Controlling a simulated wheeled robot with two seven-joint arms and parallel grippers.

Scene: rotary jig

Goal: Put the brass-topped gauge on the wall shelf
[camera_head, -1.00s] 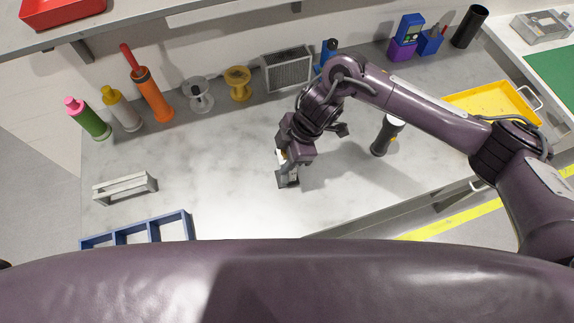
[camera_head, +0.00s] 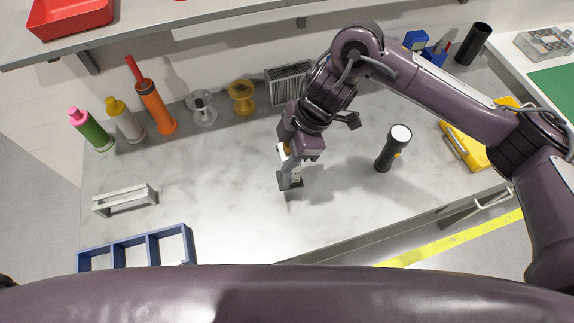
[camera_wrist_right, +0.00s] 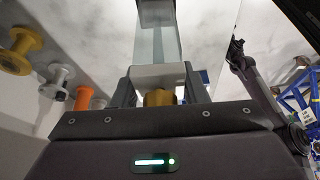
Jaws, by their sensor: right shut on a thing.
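My right gripper (camera_head: 291,165) is over the middle of the bench, pointing down. It is shut on the brass-topped gauge (camera_head: 290,182), whose grey lower end shows below the fingers. In the right wrist view the gauge's brass top (camera_wrist_right: 159,98) sits close to the palm, between the two fingers (camera_wrist_right: 158,85). Its pale body runs away from the palm towards the bench. I cannot tell whether its lower end touches the bench. The wall shelf (camera_head: 150,27) crosses the upper left of the head view. My left gripper is not in view.
A red bin (camera_head: 70,17) stands on the shelf's left part. Bottles, an orange tool (camera_head: 155,105) and spools (camera_head: 241,97) line the bench's back. A black flashlight (camera_head: 393,150) stands right of the gripper. A blue divided tray (camera_head: 135,248) and grey rack (camera_head: 124,199) lie left.

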